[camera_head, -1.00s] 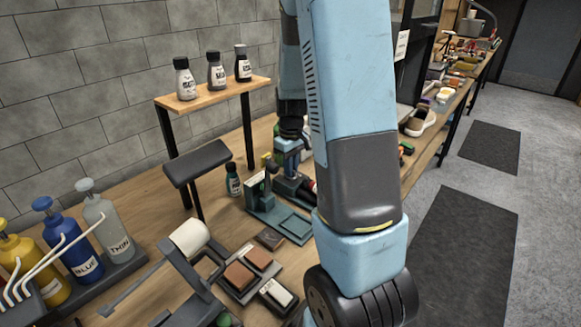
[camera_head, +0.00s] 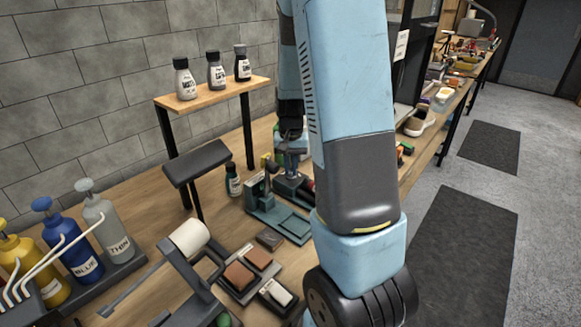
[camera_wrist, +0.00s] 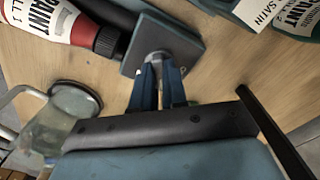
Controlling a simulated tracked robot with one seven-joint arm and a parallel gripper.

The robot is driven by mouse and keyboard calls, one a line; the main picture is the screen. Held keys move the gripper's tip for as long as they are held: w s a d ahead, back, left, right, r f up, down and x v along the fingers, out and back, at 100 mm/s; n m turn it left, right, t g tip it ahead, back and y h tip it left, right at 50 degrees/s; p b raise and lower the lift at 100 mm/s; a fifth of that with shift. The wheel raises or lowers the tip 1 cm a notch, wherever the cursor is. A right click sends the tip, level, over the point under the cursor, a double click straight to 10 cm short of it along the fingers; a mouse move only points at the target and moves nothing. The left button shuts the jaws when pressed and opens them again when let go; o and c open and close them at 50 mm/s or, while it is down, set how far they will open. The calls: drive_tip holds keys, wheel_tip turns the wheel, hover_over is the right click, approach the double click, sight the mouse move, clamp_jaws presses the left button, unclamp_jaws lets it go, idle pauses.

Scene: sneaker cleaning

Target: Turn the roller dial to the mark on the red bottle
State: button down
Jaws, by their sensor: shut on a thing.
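The red bottle (camera_wrist: 75,28) lies on its side at the top left of the wrist view, with a white label and a black cap (camera_wrist: 108,42). It shows as a small dark red patch (camera_head: 308,186) beside my arm in the head view. A dark square block (camera_wrist: 176,38) next to the cap carries the grey round roller dial (camera_wrist: 157,58). My gripper (camera_wrist: 154,76) has its blue fingers shut on the dial, which they partly cover. In the head view my gripper (camera_head: 291,163) is small and mostly hidden by the arm. I cannot make out the dial's mark.
A clear cup-like thing (camera_wrist: 58,120) is at the left. The head view shows a teal stand (camera_head: 280,218) and a small dark bottle (camera_head: 233,182) close by.

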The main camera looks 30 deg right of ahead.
sight(291, 169)
drive_tip(key=shift+m, duration=0.6)
drive_tip(key=c, duration=1.2)
unclamp_jaws()
drive_tip(key=shift+o, duration=0.2)
drive_tip(key=shift+r, duration=0.1)
wheel_tip(291, 169, up, 14)
drive_tip(key=shift+f, duration=0.2)
drive_tip(key=s+a+r+n+t, duration=0.2)
drive_tip(key=s+a+r, duration=0.1)
drive_tip(key=s, duration=0.4)
drive_tip(key=s+a+r+n+t, duration=0.1)
drive_tip(key=s+a+r+n, duration=0.1)
drive_tip(key=s+a+r, duration=0.2)
drive_tip(key=s+a+r+n+t, duration=0.2)
drive_tip(key=s+a, duration=0.3)
drive_tip(key=s, duration=0.5)
drive_tip(key=shift+s+r+n+t, duration=0.3)
drive_tip(key=shift+r+n, duration=0.3)
drive_tip(key=shift+r, duration=0.15)
